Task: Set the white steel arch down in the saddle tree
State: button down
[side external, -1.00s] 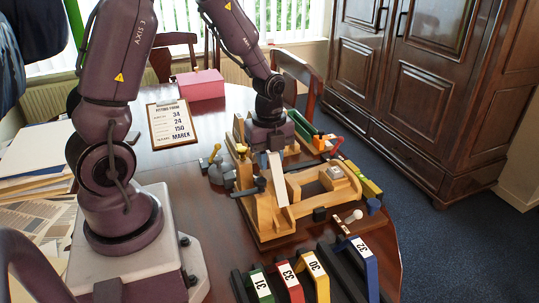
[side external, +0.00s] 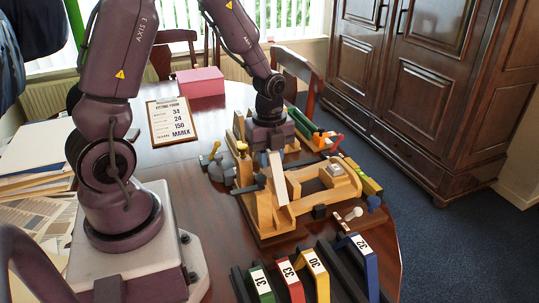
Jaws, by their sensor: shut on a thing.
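The wooden saddle tree (side external: 315,199) stands on the table in the middle of the side view, with pale curved side bars. The white steel arch (side external: 278,178) shows as a slanted white strip at the tree's near left end. My gripper (side external: 268,146) is over that end, just above and behind the white strip, pointing down. It is shut on the white arch. The fingertips and most of the arch are hidden, so I cannot tell whether the arch touches the tree's seat.
A rack holds green (side external: 260,284), red (side external: 291,279), yellow (side external: 316,272) and blue (side external: 364,262) numbered arches at the front. A clipboard (side external: 172,122) and pink box (side external: 200,82) lie behind. Small tools (side external: 352,214) lie right of the tree. Table space between clipboard and tree is mostly clear.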

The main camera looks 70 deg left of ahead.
jog(key=shift+f, duration=1.4)
